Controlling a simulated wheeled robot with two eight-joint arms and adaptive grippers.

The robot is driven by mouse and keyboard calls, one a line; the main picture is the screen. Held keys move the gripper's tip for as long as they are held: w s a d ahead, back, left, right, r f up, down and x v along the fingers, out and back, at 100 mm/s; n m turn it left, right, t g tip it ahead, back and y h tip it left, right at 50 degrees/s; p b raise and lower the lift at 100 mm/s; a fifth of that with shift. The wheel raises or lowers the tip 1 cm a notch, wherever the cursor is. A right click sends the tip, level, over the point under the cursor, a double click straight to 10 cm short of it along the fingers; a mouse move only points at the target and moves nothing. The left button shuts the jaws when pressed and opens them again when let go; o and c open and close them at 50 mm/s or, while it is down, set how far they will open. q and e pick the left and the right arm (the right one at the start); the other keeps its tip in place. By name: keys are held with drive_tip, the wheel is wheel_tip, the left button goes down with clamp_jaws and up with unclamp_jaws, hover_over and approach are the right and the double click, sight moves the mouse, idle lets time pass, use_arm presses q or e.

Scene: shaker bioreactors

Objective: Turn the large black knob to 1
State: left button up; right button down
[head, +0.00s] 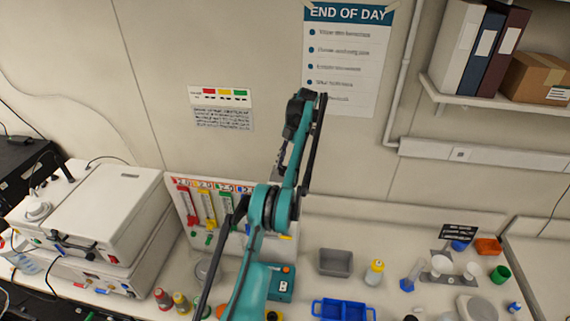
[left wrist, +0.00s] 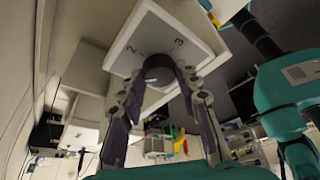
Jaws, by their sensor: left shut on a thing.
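The large black knob (left wrist: 157,72) sits on a white panel (left wrist: 190,25) in the left wrist view. The panel shows the numbers 2 and 3; a 1 is not visible. My left gripper (left wrist: 159,78) is shut on the knob, with one finger on each side of it. In the head view my left gripper (head: 281,164) hangs from the raised teal arm in front of the wall, and I cannot make out the knob there. Which number the knob points to cannot be told. My right gripper is not in view.
A white bench instrument (head: 95,210) stands at the left. A rack with coloured flow tubes (head: 182,200) is behind my arm. A grey bin (head: 335,262), a blue tray (head: 342,310) and a yellow-capped bottle (head: 375,272) stand on the bench to the right.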

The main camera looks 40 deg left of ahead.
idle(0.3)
use_arm(q)
drive_tip(key=shift+f, duration=0.1)
drive_tip(key=o, duration=1.2)
drive_tip(key=shift+c, duration=0.2)
